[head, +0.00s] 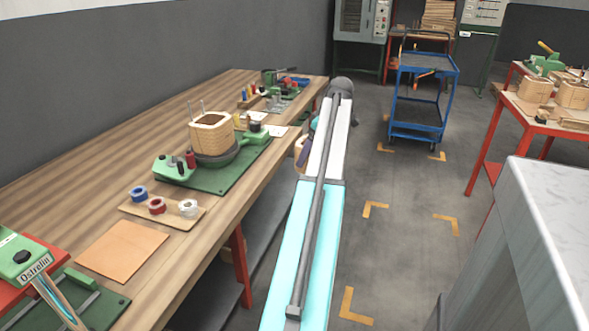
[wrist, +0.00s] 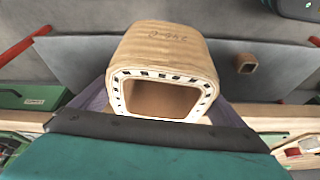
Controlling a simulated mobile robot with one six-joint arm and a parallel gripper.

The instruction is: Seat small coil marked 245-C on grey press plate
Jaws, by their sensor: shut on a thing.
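In the wrist view, a tan wooden-looking coil (wrist: 165,52) fills the middle, its square hollow end facing the camera. Dark handwriting on its side shows upside down and seems to read 245-C. My gripper (wrist: 162,106) is shut on this coil, with purple fingers against its left and right sides. In the head view my arm hides most of the gripper; only a purple bit shows beside the bench edge. I cannot identify the grey press plate for certain in either view.
In the head view, another coil (head: 211,132) stands on a dark round base on the wooden bench (head: 240,85). A blue trolley (head: 424,95) stands on open floor ahead. In the wrist view, a small hollow piece (wrist: 245,62) lies on a flat grey surface (wrist: 75,72) between red legs.

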